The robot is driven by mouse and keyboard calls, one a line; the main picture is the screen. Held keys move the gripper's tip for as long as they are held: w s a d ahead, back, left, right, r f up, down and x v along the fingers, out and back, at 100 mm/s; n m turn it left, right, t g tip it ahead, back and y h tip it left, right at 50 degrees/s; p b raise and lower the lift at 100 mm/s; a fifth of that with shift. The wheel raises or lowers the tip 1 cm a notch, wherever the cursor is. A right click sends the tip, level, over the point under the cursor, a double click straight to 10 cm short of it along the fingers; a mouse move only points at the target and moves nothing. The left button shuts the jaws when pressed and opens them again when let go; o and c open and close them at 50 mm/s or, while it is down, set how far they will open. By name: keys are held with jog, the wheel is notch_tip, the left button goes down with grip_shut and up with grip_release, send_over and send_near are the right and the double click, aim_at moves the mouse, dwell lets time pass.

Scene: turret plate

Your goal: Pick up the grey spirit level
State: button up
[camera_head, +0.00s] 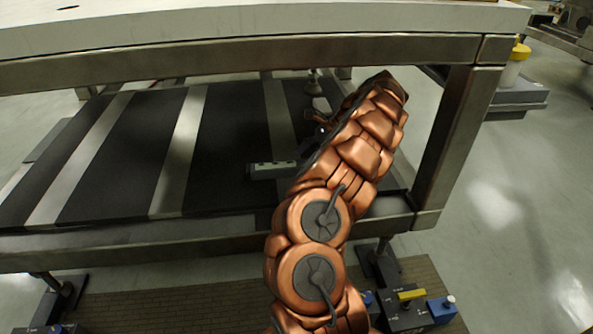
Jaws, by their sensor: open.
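The grey spirit level (272,169) lies on the dark lower shelf of the metal-framed table. It is a short, light grey bar with dark parts, and its right end is hidden behind my copper arm. My arm reaches in under the table top from the front. My gripper (319,125) shows only in part beyond the left edge of the arm, above and to the right of the level in the picture. It is open and appears apart from the level. Its fingertips are hard to make out.
The shelf (232,140) has pale metal strips and is largely clear to the left. The thick table top (230,28) overhangs it. A right table leg (457,135) stands close to my arm.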

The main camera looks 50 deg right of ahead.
aim_at(297, 163)
jog(key=b+x, duration=0.1)
jog(key=x, duration=0.2)
jog(key=shift+f, duration=0.3)
grip_shut()
dwell(0.4)
